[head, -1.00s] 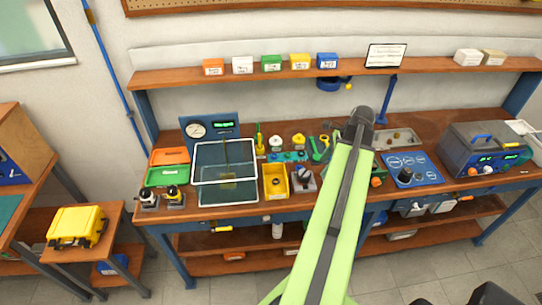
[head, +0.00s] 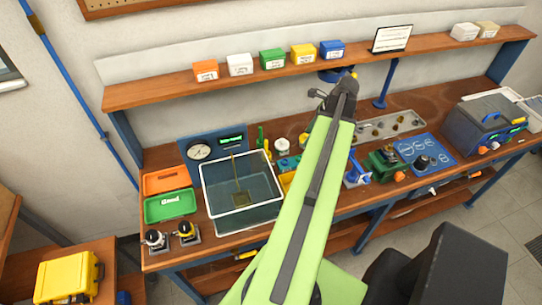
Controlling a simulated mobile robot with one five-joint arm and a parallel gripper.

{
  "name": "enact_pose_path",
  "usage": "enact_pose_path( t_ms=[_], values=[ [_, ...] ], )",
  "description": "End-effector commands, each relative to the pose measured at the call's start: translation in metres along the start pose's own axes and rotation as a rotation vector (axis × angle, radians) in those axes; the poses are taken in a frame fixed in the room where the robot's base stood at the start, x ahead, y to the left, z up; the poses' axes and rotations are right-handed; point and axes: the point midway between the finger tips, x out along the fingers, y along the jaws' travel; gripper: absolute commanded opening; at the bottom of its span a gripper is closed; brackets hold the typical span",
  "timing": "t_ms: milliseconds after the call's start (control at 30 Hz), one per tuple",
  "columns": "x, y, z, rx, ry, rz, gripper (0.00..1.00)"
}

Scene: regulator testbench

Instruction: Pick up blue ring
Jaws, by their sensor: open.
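I cannot make out a blue ring for certain in the head view. A long grey tray (head: 412,122) at the back of the bench holds several small parts, too small to tell apart. My green arm rises across the middle of the view and hides part of the bench. My gripper (head: 318,94) shows only as small dark parts beside the far end of the arm, over the back of the bench near the shelf. It is open, and I see nothing held in it.
On the bench, a white-rimmed clear tank (head: 240,190) stands left of my arm, beside orange (head: 166,180) and green (head: 170,206) trays. A blue panel (head: 424,154) and a grey-blue machine (head: 487,125) stand to the right. A shelf (head: 290,75) with several boxes runs above.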

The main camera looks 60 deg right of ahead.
Motion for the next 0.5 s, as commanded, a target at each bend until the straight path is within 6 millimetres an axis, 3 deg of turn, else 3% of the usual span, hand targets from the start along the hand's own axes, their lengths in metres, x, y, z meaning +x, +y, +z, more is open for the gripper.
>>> enact_pose_path(
  t_ms=[267, 500],
  values=[
    [0.013, 0.0, 0.001, -0.006, 0.0, 0.002, 0.53],
    [0.064, 0.0, -0.002, -0.006, 0.0, 0.002, 0.53]
  ],
)
